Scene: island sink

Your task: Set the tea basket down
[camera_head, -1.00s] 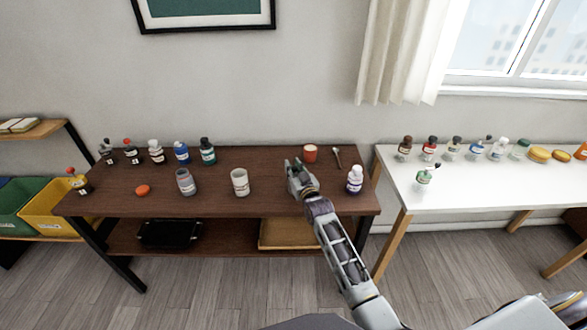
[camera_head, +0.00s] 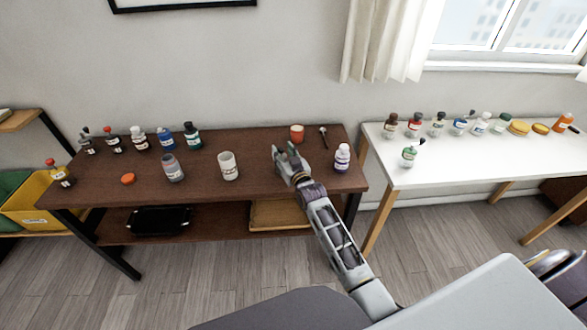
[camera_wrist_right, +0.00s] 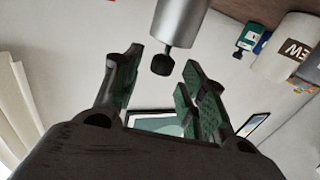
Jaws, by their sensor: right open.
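A grey metal cylinder with a black knob, apparently the tea basket (camera_wrist_right: 180,20), shows in the right wrist view, which is turned upside down. It stands upright on the brown table, knob up. My right gripper is open, with its fingertips (camera_wrist_right: 160,62) on either side of the knob in that view; I cannot tell whether they touch it. In the head view my right gripper (camera_head: 287,154) is over the right part of the brown table (camera_head: 200,200), and I cannot make out the basket there. My left gripper is not in view.
Several bottles stand at the table's back left. A white table (camera_head: 440,170) holds more bottles.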

